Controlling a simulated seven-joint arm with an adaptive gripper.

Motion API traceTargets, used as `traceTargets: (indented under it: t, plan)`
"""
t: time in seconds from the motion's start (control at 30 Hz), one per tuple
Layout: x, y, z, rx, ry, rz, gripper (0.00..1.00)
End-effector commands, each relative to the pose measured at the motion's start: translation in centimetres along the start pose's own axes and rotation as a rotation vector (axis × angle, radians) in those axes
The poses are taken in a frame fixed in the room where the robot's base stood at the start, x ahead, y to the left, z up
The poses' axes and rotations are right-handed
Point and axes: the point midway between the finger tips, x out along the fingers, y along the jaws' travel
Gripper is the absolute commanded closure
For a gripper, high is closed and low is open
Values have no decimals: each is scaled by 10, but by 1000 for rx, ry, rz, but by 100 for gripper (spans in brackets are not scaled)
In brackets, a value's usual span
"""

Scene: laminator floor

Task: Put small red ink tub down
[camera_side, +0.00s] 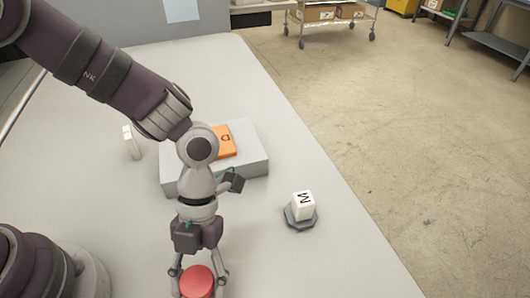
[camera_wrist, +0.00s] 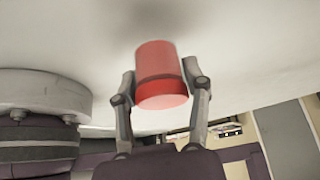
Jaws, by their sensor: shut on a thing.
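The small red ink tub (camera_side: 197,281) is a red cylinder at the bottom of the side view. In the wrist view the tub (camera_wrist: 160,72) sits between both fingers, with a darker band around it. My gripper (camera_side: 197,275) is shut on the tub, one finger on each side; it also shows in the wrist view (camera_wrist: 160,84). The tub is over the near part of the pale table (camera_side: 340,262). I cannot tell whether its base touches the table.
A grey block (camera_side: 252,165) with an orange item (camera_side: 226,141) on it stands behind my gripper. A white cube marked M (camera_side: 303,204) sits on a dark grey base (camera_side: 299,223) at right. A white upright piece (camera_side: 132,142) stands at left. Table between tub and cube is clear.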

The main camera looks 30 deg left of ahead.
Motion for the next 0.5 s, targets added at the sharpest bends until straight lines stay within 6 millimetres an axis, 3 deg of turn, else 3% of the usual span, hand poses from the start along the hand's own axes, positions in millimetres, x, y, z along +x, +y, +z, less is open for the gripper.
traceTargets:
  t: [0.13, 0.47, 0.5]
  plan:
    - [19, 0, 11, 0, 1, 0, 90]
    - [22, 0, 13, -1, 0, -1, 90]
    - [22, 0, 13, -1, -1, -1, 49]
